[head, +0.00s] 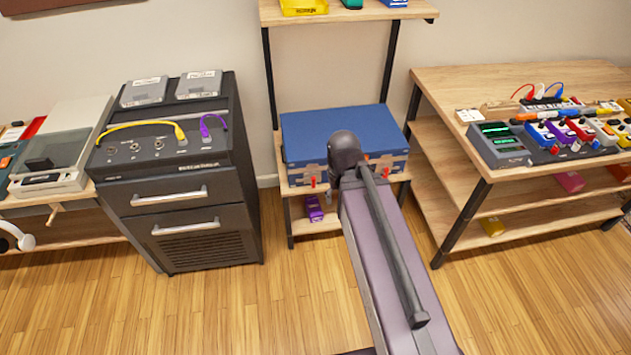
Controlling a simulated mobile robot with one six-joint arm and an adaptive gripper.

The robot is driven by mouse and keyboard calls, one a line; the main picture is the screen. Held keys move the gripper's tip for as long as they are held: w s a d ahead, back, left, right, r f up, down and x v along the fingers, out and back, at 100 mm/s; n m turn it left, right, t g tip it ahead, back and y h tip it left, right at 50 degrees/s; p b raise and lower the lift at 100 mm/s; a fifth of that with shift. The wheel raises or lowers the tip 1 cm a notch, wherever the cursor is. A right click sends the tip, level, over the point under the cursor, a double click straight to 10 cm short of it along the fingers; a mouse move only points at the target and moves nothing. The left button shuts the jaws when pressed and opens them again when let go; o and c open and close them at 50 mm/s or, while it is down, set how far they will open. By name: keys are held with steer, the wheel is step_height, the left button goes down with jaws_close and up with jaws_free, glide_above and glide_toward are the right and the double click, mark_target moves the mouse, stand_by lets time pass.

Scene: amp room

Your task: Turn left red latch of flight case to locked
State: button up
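The flight case (308,133) is a blue box with a closed flat lid. It sits on the middle shelf of a wooden rack against the wall. Its left red latch (313,181) shows low on the front face, left of my arm. A second small red part (389,171) shows on the front, right of my arm. The latch is too small to tell whether it is locked. My arm reaches up from the bottom right, and its dark end covers the middle of the case front. My gripper does not show; it may be hidden behind that arm end.
A black cabinet (196,192) with cables and two drawers stands left of the rack. A wooden table (440,85) with pedals and a mixer stands right. A purple item (314,208) lies on the shelf below the case. The floor in front is clear.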

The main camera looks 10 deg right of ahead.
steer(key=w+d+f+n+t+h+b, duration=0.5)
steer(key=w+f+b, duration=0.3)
steer(key=b, duration=0.6)
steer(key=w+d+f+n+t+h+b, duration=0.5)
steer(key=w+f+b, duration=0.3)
steer(key=b, duration=0.5)
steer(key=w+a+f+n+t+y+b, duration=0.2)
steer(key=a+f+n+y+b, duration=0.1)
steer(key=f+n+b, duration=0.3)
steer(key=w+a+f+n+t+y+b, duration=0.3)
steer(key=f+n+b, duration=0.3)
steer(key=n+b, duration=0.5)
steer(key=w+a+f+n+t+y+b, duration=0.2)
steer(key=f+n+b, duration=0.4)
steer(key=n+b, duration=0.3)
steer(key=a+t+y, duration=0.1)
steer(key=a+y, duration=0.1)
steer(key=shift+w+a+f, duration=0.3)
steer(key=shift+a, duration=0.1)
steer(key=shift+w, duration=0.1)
